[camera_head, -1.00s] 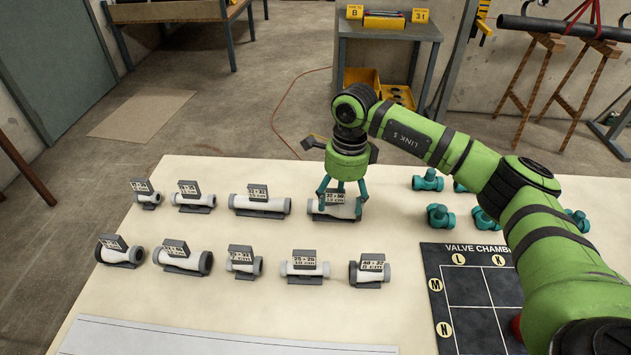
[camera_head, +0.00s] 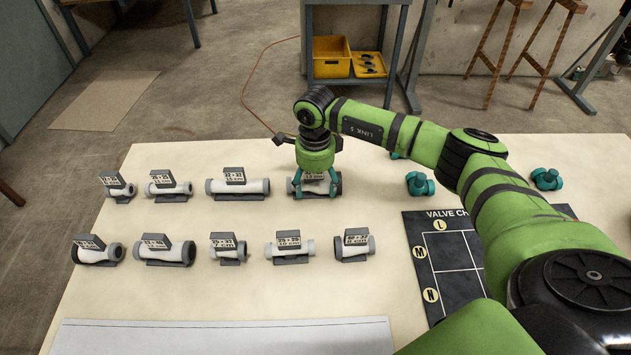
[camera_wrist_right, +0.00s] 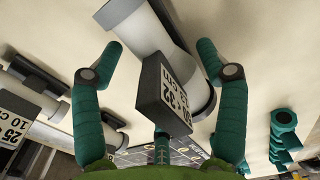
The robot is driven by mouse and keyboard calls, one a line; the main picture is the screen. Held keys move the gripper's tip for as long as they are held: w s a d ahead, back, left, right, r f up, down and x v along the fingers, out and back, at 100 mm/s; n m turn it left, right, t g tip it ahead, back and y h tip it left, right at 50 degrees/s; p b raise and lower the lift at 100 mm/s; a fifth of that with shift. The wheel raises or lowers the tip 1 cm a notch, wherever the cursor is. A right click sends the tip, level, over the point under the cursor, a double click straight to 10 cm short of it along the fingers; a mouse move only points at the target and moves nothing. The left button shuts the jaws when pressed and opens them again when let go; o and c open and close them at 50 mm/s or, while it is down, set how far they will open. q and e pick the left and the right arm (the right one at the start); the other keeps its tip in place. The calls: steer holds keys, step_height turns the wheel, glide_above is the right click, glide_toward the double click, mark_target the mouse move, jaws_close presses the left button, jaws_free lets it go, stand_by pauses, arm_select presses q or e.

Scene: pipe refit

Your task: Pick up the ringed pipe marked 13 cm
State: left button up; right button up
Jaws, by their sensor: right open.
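My right gripper (camera_head: 316,192) is over the last pipe on the right of the back row, fingers pointing down. This pipe (camera_head: 292,187) is pale with grey end rings and a dark label block on top; its marking is partly hidden in the head view. In the right wrist view the pipe (camera_wrist_right: 165,50) lies between the two spread fingers of the gripper (camera_wrist_right: 160,46), with gaps beside it. The label block (camera_wrist_right: 165,95) ends in "32" and "cm"; the length number is not clearly readable. My left gripper is not in view.
Beside it in the back row is a long pipe (camera_head: 237,187) with grey ends. Several labelled pipes, such as one (camera_head: 290,247), stand in the front row. Teal fittings (camera_head: 420,184) and a dark valve chart (camera_head: 465,250) are on the right.

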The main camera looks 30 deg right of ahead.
steer(key=c, duration=1.3)
steer(key=shift+r, duration=0.1)
